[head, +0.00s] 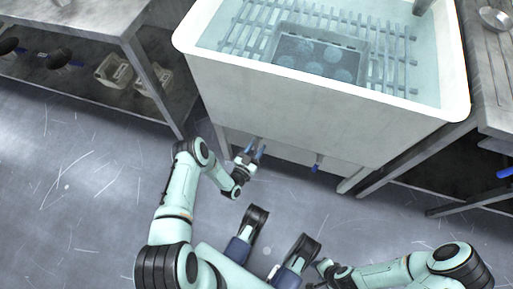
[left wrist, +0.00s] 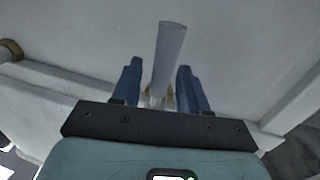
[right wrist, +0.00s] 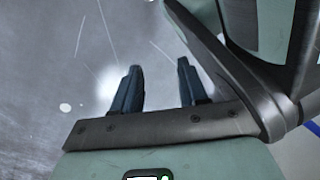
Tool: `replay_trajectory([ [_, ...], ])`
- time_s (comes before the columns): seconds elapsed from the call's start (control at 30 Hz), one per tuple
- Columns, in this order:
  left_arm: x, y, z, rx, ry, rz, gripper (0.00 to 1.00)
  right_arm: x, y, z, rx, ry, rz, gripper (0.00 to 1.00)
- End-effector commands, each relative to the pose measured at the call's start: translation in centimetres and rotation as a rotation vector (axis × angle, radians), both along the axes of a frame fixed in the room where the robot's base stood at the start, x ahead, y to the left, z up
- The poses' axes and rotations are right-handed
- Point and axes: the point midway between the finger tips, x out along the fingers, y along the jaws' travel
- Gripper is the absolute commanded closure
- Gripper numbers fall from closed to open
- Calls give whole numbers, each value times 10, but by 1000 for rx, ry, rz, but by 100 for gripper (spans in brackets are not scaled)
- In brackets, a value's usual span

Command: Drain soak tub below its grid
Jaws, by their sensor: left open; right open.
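The white soak tub (head: 310,110) stands ahead in the head view, with water in it. Its grid (head: 250,40) of bars lies in the water, and a tray (head: 362,70) with several round discs sits there. My left gripper (head: 258,149) is open at the tub's lower front. In the left wrist view, a pale blue-grey lever (left wrist: 170,55) shows between the fingers of the left gripper (left wrist: 156,85), with gaps on both sides. A brass fitting partly shows behind it. My right gripper (right wrist: 155,85) is open and empty over the floor.
A metal bench (head: 85,15) with a lower shelf holding pale baskets (head: 114,71) stands left. Another bench (head: 495,80) with a metal bowl (head: 495,18) stands right of the tub. The scratched grey floor (head: 80,180) is clear at left.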

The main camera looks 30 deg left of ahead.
Motion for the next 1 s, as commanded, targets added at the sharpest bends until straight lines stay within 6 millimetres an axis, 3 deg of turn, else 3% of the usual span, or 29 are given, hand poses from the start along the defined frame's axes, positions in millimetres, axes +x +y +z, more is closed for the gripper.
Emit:
replay_trajectory([
  [0.23,1,0,0,0,0,0,57,-1,0,0,0,2,-1,57],
  [0.27,1,0,0,0,0,0,63,-1,0,0,0,2,-1,57],
  [0.37,1,0,0,0,0,0,96,-1,0,0,0,1,0,57],
  [0.4,1,0,0,0,0,0,100,0,0,0,0,1,0,57],
  [0.73,-1,1,0,27,7,-1,100,5,0,4,-2,-17,2,57],
  [1.0,-7,7,3,166,41,-2,100,31,4,24,-7,-105,10,57],
])
